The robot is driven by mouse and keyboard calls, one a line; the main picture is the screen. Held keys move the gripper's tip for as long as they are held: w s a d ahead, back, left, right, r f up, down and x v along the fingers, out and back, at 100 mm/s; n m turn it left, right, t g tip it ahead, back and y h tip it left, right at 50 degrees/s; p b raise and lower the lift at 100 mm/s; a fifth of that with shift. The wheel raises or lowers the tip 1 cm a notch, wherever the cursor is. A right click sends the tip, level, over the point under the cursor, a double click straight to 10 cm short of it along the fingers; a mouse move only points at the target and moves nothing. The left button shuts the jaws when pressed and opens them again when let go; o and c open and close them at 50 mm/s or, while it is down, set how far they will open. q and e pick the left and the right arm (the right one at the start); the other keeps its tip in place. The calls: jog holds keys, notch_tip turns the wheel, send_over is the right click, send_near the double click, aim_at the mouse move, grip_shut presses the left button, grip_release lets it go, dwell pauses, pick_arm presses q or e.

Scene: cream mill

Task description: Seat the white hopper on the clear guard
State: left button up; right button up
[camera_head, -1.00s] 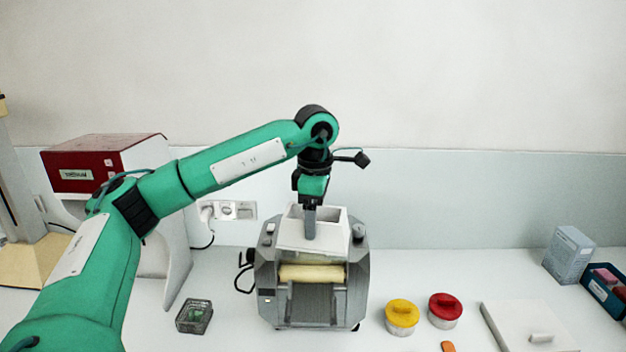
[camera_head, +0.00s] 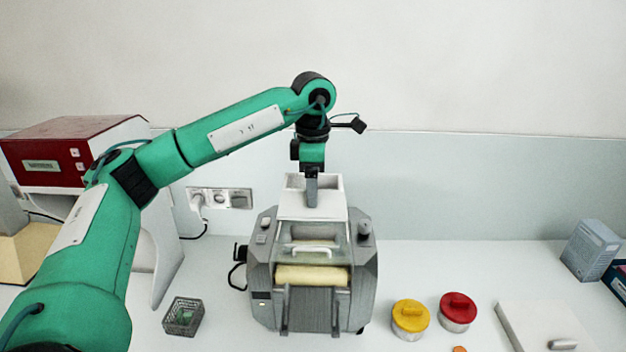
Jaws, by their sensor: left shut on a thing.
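The white hopper (camera_head: 295,207) is an open-topped box, held roughly upright at the top rear of the grey mill. My left gripper (camera_head: 312,192) points down and is shut on the hopper's front wall. The clear guard (camera_head: 335,252) lies on the mill above the cream roller (camera_head: 312,276), and a white handle shows at it. The hopper's lower edge appears just behind and above the guard; I cannot tell whether they touch. My right gripper is not in view.
The grey mill (camera_head: 262,285) stands mid-bench. A small mesh basket (camera_head: 183,316) is at its left. A yellow-lidded jar (camera_head: 410,317) and a red-lidded jar (camera_head: 458,309) stand at its right. A wall socket (camera_head: 220,198) with a plugged cable is behind.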

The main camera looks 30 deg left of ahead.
pick_arm(q)
jog(key=f+b, duration=0.1)
jog(key=f, duration=0.1)
jog(key=f+b, duration=0.1)
jog(key=f, duration=0.1)
jog(key=shift+w+a+f, duration=0.1)
jog(key=shift+w, duration=0.1)
jog(key=shift+s+f+b, duration=0.1)
jog(key=shift+f+b, duration=0.35)
jog(key=shift+f, duration=0.35)
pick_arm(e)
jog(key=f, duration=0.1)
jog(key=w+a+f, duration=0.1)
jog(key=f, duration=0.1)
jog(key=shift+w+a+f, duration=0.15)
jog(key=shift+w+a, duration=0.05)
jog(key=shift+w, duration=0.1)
pick_arm(q)
jog(key=shift+r, duration=0.1)
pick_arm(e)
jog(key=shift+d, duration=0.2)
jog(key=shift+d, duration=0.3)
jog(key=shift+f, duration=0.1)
pick_arm(q)
jog(key=shift+b, duration=0.3)
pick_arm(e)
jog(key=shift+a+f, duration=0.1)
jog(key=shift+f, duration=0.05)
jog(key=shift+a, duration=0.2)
